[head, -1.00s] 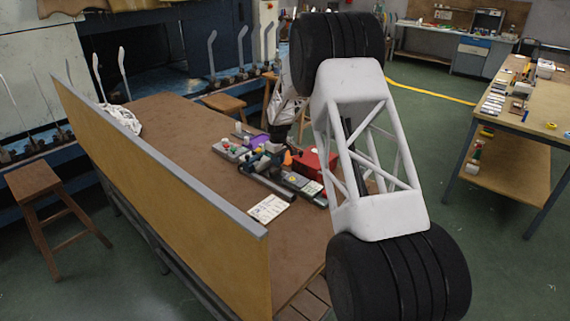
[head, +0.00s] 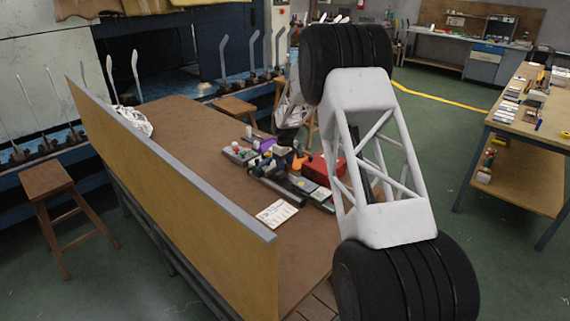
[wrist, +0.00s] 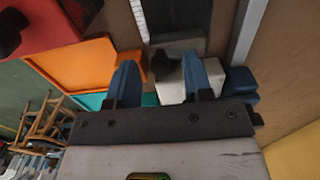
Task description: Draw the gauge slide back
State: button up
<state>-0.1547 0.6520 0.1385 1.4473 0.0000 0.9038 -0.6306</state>
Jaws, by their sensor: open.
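In the wrist view my gripper (wrist: 163,85) is open, its two blue fingers spread apart. A small dark knob (wrist: 163,66) shows between the fingertips; I cannot tell whether either finger touches it. Just beyond it lies a grey block (wrist: 180,46) at the end of a dark channel (wrist: 180,14), with a white marked strip (wrist: 139,18) along its left side. This looks like the gauge and its slide. In the head view a long dark fixture (head: 283,189) lies on the brown bench (head: 190,130); my gripper cannot be made out there.
An orange tray (wrist: 75,68) and a red box (wrist: 35,25) lie left of the fingers. A pale block (wrist: 182,90) is close by the fingers. A metal rail (wrist: 245,30) runs at the right. A white card (head: 277,213) lies on the bench, beside a tall yellow board (head: 170,175).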

aim_at(286, 165)
jog(key=shift+r, duration=3.8)
jog(key=shift+r, duration=0.1)
jog(key=shift+s+d+r, duration=0.1)
jog(key=shift+s+r, duration=0.1)
jog(key=shift+r, duration=0.05)
jog(key=s+d+r+m, duration=0.25)
jog(key=s+r, duration=0.45)
jog(key=s, duration=0.4)
jog(key=s+d+r+m+t, duration=0.1)
jog(key=s+d+r, duration=0.3)
jog(key=s+r, duration=0.45)
jog(key=s+d+r+m, duration=0.1)
jog(key=s+d+r, duration=0.4)
jog(key=s, duration=0.8)
jog(key=s+d+f+m, duration=0.1)
jog(key=s+d+m, duration=0.1)
jog(key=s, duration=1.6)
jog(key=s+d+f+m+t, duration=0.1)
jog(key=s+d+m, duration=0.1)
jog(key=s, duration=1.6)
jog(key=shift+s+m+t, duration=0.2)
jog(key=shift+m+t, duration=0.1)
jog(key=shift+m, duration=0.05)
